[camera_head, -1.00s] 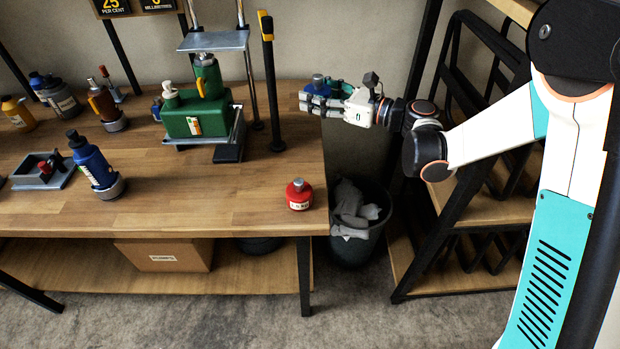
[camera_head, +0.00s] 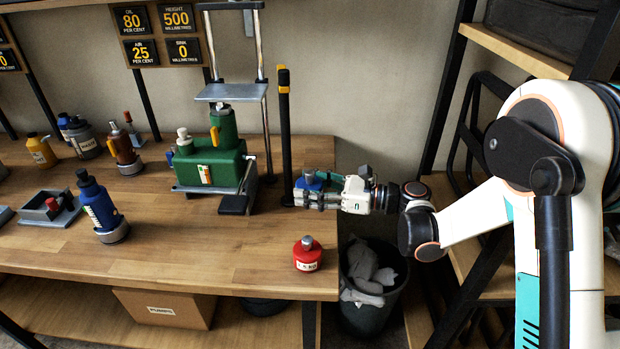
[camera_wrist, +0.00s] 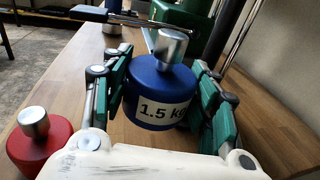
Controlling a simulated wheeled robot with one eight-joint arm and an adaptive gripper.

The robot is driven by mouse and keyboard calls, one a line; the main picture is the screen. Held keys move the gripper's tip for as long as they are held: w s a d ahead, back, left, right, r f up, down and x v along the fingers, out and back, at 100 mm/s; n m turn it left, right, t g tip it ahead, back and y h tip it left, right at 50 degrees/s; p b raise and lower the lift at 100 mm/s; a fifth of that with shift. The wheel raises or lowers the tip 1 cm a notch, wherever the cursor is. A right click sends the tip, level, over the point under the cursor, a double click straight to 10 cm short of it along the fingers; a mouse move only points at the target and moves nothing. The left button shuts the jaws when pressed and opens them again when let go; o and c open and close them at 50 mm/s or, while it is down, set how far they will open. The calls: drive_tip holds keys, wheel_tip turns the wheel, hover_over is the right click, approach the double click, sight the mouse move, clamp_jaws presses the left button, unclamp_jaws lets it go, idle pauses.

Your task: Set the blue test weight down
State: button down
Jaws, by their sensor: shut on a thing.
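The blue test weight (camera_wrist: 158,82), with a grey metal knob and a label that reads about 1.5 kg, is between the green-padded fingers of my gripper (camera_wrist: 165,98). In the head view my gripper (camera_head: 312,188) is shut on the blue weight (camera_head: 310,178), at the right end of the wooden workbench (camera_head: 265,270). The weight's underside is hidden, so I cannot tell whether it touches the bench top.
A red weight (camera_head: 307,256) stands on the bench's front right corner; it also shows in the wrist view (camera_wrist: 38,145). A green jack-like unit (camera_head: 212,165) and a black upright lever (camera_head: 285,130) stand left of my gripper. A bin (camera_head: 366,318) is below right.

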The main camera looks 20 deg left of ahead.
sight(311, 225)
drive_tip(key=shift+f+b, duration=1.6)
drive_tip(key=shift+f, duration=3.05)
drive_tip(key=c, duration=0.6)
unclamp_jaws()
drive_tip(key=shift+f, duration=0.15)
drive_tip(key=shift+d, duration=0.15)
drive_tip(key=d+p, duration=0.1)
drive_tip(key=d, duration=0.3)
drive_tip(key=d+p, duration=0.1)
drive_tip(key=d, duration=0.3)
drive_tip(key=d+p, duration=0.2)
drive_tip(key=d, duration=0.1)
drive_tip(key=shift+d+r, duration=0.4)
drive_tip(key=shift+w, duration=0.1)
